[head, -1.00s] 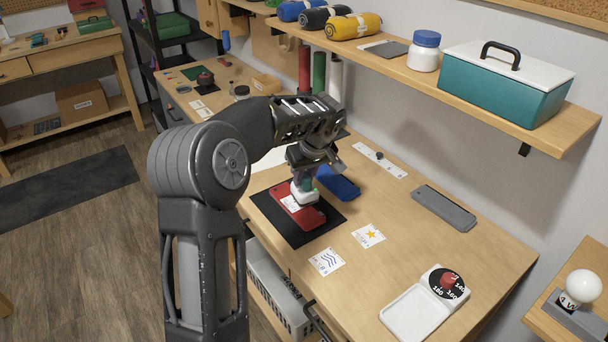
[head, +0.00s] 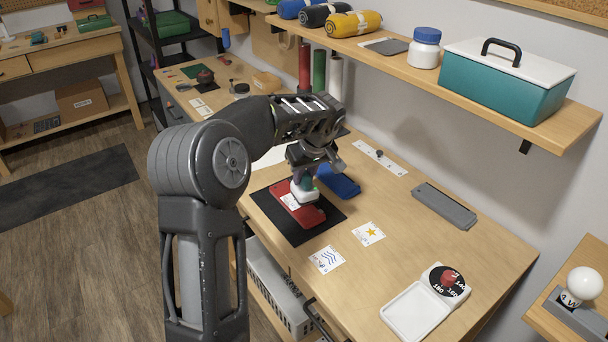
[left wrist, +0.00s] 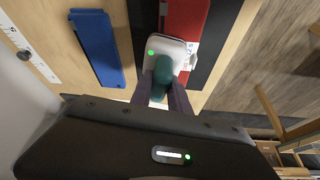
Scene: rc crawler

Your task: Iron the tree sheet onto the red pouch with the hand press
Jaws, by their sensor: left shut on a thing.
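The red pouch (head: 312,216) lies on a black mat (head: 277,219) on the workbench. A white sheet (head: 290,201) with print lies on the pouch, partly covered by the hand press; its picture cannot be made out. The hand press (head: 304,193) has a white body and a teal handle, and sits low over the pouch. My left gripper (left wrist: 163,100) is shut on the press's teal handle, pointing down. In the left wrist view the press (left wrist: 172,48) shows a green light and overlaps the pouch (left wrist: 184,18) and the sheet (left wrist: 190,55). My right gripper is out of view.
A blue pouch (head: 338,182) lies just behind the mat. A wave sheet (head: 327,260) and a star sheet (head: 368,233) lie to the right. A white tray with a dial (head: 415,312) is at the front right, a grey holder (head: 443,207) behind it. A shelf (head: 480,104) overhangs the back.

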